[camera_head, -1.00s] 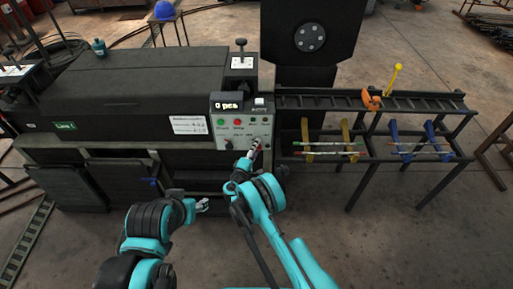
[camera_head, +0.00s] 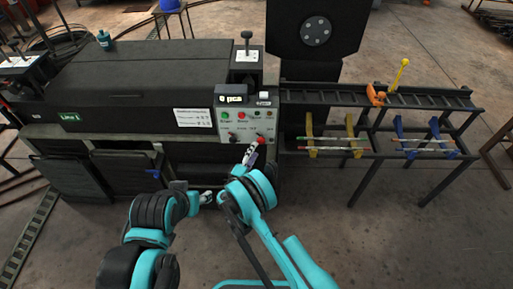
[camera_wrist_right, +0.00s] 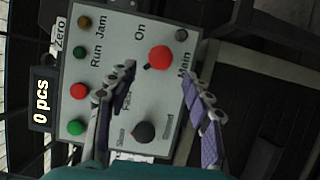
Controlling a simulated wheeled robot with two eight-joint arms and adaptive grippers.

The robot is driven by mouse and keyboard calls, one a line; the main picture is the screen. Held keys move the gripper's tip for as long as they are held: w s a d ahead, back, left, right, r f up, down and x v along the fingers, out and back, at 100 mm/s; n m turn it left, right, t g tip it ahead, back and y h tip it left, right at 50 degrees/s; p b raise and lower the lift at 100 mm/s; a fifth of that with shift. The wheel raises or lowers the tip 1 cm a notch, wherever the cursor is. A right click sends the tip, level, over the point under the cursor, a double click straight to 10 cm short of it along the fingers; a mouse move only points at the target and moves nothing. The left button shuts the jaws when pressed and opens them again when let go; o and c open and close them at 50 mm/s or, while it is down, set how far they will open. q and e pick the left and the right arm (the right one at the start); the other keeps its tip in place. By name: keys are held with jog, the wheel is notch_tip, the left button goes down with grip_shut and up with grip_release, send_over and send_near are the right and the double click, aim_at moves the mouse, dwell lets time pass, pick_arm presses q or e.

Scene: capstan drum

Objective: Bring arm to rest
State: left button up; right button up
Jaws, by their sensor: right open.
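My right gripper (camera_head: 251,156) is open and empty, just in front of the lower edge of the control panel (camera_head: 228,119). In the right wrist view its two fingers (camera_wrist_right: 162,85) spread in front of the panel face, one on each side of the red main knob (camera_wrist_right: 159,59) and the black speed knob (camera_wrist_right: 144,132). I see no contact with either knob. The red knob also shows in the head view (camera_head: 260,140), clear of the fingers. My left gripper (camera_head: 206,197) is small and low in front of the machine, and its jaw opening is unclear.
The dark machine body (camera_head: 140,80) fills the left and middle. The panel's display (camera_head: 234,98) reads 0 pcs. To the right stands a rack (camera_head: 425,100) with an orange clamp (camera_head: 376,95), a yellow-handled lever (camera_head: 399,75) and blue and yellow brackets. The floor in front is open.

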dwell(0.5)
jog(key=shift+m+g, duration=0.8)
jog(key=shift+g, duration=0.1)
jog(key=d+r, duration=0.1)
jog(key=r, duration=0.1)
jog(key=w+d+r, duration=0.1)
jog(key=r, duration=0.1)
jog(key=w+d+r, duration=0.1)
jog(key=r, duration=0.1)
jog(key=shift+w+d, duration=0.15)
jog(key=shift+d, duration=0.2)
jog(key=s+d+r+m+g+y, duration=0.1)
jog(key=s+d+r+m+g, duration=0.2)
jog(key=s+d+r, duration=0.45)
jog(key=s+d+r+m+g+y, duration=0.1)
jog(key=s+d+r+m+g, duration=0.25)
jog(key=d+r, duration=0.55)
jog(key=s+r+m+g+y, duration=0.1)
jog(key=s+m+y, duration=0.3)
jog(key=s, duration=2.1)
jog(key=shift+d+r+m+y, duration=0.25)
jog(key=shift+d+m+y, duration=0.2)
jog(key=shift+m, duration=0.3)
